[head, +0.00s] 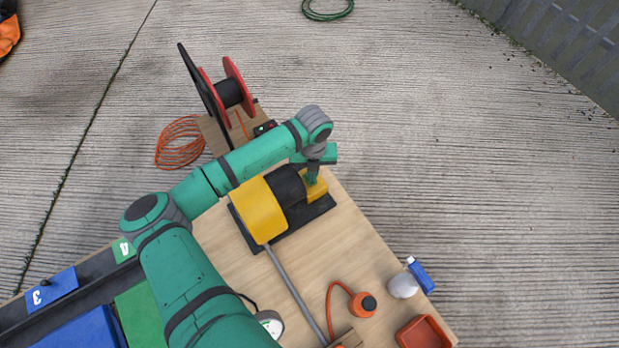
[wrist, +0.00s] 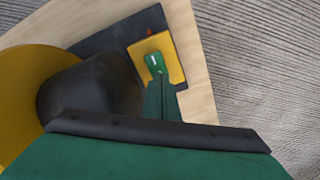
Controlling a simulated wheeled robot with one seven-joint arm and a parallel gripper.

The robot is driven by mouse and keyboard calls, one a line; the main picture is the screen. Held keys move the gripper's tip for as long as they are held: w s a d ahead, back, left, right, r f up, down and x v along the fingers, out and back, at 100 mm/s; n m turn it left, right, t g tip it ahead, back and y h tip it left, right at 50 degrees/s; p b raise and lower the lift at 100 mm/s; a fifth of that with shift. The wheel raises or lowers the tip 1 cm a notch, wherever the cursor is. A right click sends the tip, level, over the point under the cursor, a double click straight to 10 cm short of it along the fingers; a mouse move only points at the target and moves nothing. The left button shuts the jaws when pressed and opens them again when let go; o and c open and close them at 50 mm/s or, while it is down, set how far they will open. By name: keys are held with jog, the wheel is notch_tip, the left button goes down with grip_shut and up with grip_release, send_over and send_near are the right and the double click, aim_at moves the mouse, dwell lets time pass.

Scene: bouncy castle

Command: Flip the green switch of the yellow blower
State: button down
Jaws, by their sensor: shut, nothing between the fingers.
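The yellow blower (head: 258,208) sits on a black base plate on the wooden table, with a black motor (head: 288,186) at its right side. In the wrist view the blower's yellow housing (wrist: 22,85) is at the left and the motor (wrist: 85,95) beside it. A yellow switch box (wrist: 175,66) stands beyond the motor, with the green switch (wrist: 155,62) bearing a white mark on its face. My gripper (wrist: 160,84) is shut and empty, its tips right at the near end of the switch; I cannot tell whether they touch. In the head view my gripper (head: 313,178) hides the switch.
A red-and-black reel (head: 233,90) and orange cable (head: 178,142) lie behind at left. A grey rod (head: 290,285) runs forward from the blower. Right of the table is open concrete.

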jog(key=shift+f, duration=0.75)
dwell(0.4)
jog(key=shift+r, duration=3.5)
